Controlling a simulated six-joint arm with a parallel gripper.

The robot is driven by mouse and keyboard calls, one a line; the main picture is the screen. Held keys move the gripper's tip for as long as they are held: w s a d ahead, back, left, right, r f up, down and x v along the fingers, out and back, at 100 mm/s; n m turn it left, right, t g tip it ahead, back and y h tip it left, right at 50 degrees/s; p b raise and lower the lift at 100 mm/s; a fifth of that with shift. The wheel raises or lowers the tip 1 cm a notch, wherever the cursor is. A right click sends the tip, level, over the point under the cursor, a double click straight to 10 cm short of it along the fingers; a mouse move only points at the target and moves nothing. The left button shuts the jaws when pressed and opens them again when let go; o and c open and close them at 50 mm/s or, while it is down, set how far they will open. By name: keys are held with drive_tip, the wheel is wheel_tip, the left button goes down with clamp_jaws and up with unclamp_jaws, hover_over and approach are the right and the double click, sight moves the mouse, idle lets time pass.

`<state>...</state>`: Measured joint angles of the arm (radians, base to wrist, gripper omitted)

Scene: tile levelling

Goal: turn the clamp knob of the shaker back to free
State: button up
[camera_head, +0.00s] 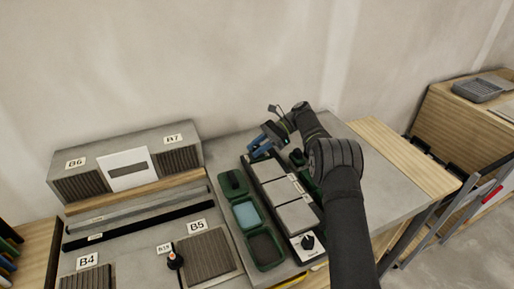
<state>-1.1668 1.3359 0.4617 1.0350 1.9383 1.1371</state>
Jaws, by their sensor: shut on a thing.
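A long dark unit with pale grey tiles (296,216) lies on the bench, left of my arm. A black knob (307,241) sits on a white plate at its near end. I cannot tell for sure that this is the shaker's clamp knob, or which way it is set. My gripper (264,146) is at the far end of this unit, well away from that black knob. It is shut on a small dark thing there, too small and too covered by the blue fingers to make out.
A dark green case (265,251) with several compartments stands left of the unit. Another black knob with a red mark (175,260) stands by plate B5 (207,257). A grey box with vents (130,168) is at the back left. The bench right of my arm is clear.

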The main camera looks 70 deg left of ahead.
idle(0.5)
drive_tip(key=o, duration=1)
